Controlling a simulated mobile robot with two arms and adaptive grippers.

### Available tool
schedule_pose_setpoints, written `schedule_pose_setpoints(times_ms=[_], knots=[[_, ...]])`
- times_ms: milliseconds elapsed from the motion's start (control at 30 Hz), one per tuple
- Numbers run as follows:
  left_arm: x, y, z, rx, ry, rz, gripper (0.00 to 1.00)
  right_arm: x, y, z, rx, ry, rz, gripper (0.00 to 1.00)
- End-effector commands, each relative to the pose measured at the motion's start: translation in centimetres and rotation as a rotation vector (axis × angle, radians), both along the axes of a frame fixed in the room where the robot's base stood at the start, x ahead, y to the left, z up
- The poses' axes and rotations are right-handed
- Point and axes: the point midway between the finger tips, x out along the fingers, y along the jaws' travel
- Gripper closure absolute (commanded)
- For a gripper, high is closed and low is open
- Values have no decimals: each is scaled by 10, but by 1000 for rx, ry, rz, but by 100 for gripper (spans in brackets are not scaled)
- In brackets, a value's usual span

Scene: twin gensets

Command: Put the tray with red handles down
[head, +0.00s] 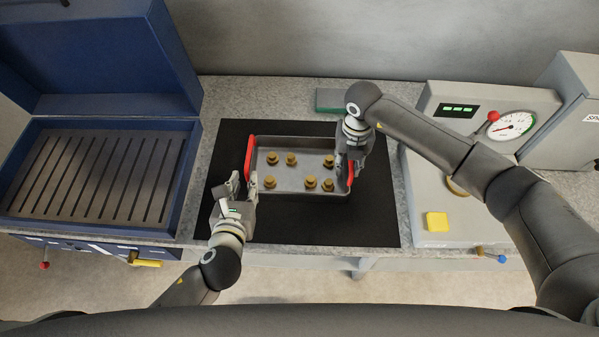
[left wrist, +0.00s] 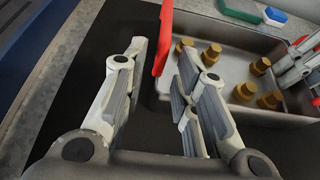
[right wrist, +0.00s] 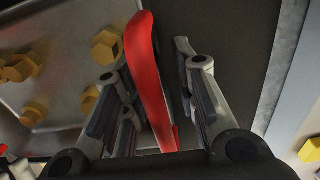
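The grey metal tray (head: 300,193) rests on the black mat (head: 310,232), holding several brass bolt-like pieces (head: 311,182). Its left red handle (head: 249,157) also shows in the left wrist view (left wrist: 162,45). My left gripper (head: 243,181) is open and empty at the near end of this handle; the handle's near part shows between its spread fingers but beyond them. My right gripper (head: 348,166) is open around the right red handle (head: 350,174). In the right wrist view this handle (right wrist: 148,80) lies between the fingers, with a gap on the right side.
An open blue case (head: 100,175) with a slotted floor stands at the left. A grey gauge panel (head: 480,200) with a yellow button (head: 437,221) stands close at the right. The mat's front part is clear.

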Motion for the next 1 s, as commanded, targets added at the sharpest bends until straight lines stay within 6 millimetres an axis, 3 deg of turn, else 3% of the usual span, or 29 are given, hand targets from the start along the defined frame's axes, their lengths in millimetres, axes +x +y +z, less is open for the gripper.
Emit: schedule_pose_setpoints(times_ms=[133, 367, 800, 1000], knots=[[-18, 1, 7, 1, 1, 0, 73, 0, 0, 0, 0, 0, 0, 73], [-26, 1, 11, -1, 0, 0, 73, 1, 0, 12, 1, -3, 1, 73], [-25, 1, 10, -1, 0, 0, 73, 1, 0, 99, 1, -3, 1, 73], [-25, 1, 10, -1, 0, 0, 73, 0, 0, 118, 1, -1, 0, 73]])
